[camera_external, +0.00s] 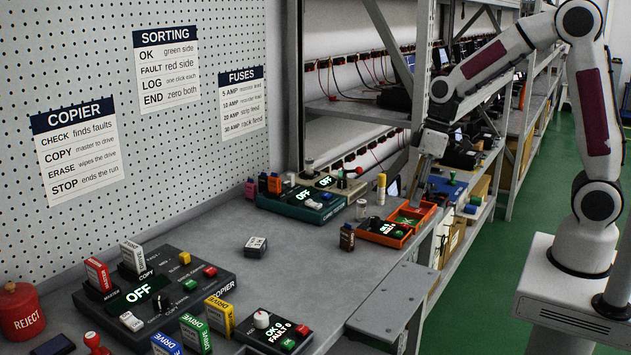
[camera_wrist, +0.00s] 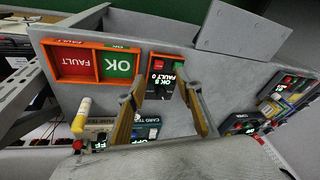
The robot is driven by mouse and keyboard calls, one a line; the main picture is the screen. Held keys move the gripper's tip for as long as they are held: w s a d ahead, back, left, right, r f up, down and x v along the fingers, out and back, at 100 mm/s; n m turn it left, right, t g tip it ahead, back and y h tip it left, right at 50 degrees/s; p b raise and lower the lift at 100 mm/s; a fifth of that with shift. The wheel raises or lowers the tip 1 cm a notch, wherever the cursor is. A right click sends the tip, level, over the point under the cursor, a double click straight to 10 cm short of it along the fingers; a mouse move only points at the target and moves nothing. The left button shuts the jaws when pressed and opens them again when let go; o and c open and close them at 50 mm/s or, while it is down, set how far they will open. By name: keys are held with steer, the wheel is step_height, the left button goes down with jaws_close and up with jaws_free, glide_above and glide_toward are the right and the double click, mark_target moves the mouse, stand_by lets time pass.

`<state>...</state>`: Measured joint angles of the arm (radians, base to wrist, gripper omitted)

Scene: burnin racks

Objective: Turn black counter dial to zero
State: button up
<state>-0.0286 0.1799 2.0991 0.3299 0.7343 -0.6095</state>
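A black counter (camera_wrist: 163,74) with a lit display shows between my fingertips in the wrist view. The display seems to read OK 5 and FAULT 0; its dial is not clear. A small dark box with a lit display (camera_external: 386,228) beside the orange tray in the external view looks like this counter. My gripper (camera_external: 418,197) points down above that area. In the wrist view my gripper (camera_wrist: 158,86) is open, with a finger on each side of the counter; contact cannot be told. Another black counter (camera_external: 272,332), reading OK 0 and FAULT 0, has a white dial at the front.
The orange tray (camera_wrist: 98,44) has red FAULT and green OK compartments. A yellow-capped cylinder (camera_wrist: 82,115) stands near it. A teal card tester (camera_external: 300,206), a copier panel (camera_external: 155,290) and a dark small bottle (camera_external: 347,238) stand on the bench. The middle of the bench is mostly clear.

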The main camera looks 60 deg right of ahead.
mark_target(375, 218)
steer(key=w+a+n+t, duration=0.1)
steer(key=w+n, duration=0.3)
steer(key=w, duration=0.2)
steer(key=shift+w+a+r+t+y, duration=0.25)
steer(key=shift+w+r+t+y, duration=0.05)
steer(key=shift+r, duration=0.15)
steer(key=shift+f, duration=0.2)
steer(key=shift+x, duration=3.75)
jaws_close()
